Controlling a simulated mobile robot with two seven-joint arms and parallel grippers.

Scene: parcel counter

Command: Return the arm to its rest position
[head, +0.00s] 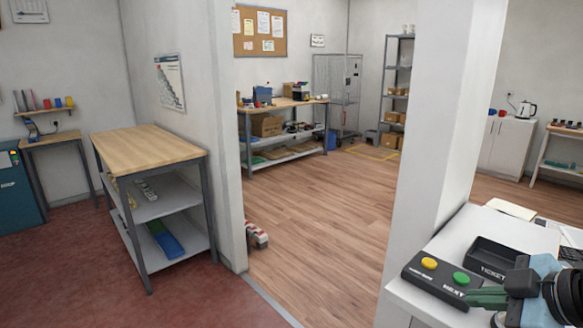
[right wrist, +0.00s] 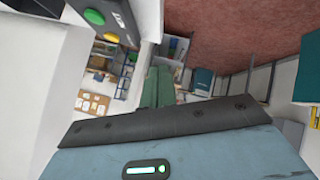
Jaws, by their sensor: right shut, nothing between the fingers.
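My right gripper (head: 474,297) is at the lower right of the head view, over the near edge of the white counter (head: 464,237). Its green fingers are shut together with nothing between them. They also show in the right wrist view (right wrist: 157,74). A dark button box (head: 436,277) with a yellow and a green button sits on the counter just beyond the fingers; it is also at the top left of the right wrist view (right wrist: 118,12). Whether the fingers touch the box is hard to tell. My left gripper is in neither view.
A black ticket tray (head: 490,252) stands behind the button box, with a paper pad (head: 510,209) farther back. A white pillar (head: 432,140) rises left of the counter. A wood-topped shelf table (head: 148,146) stands at left. The wooden floor (head: 310,215) between is mostly clear.

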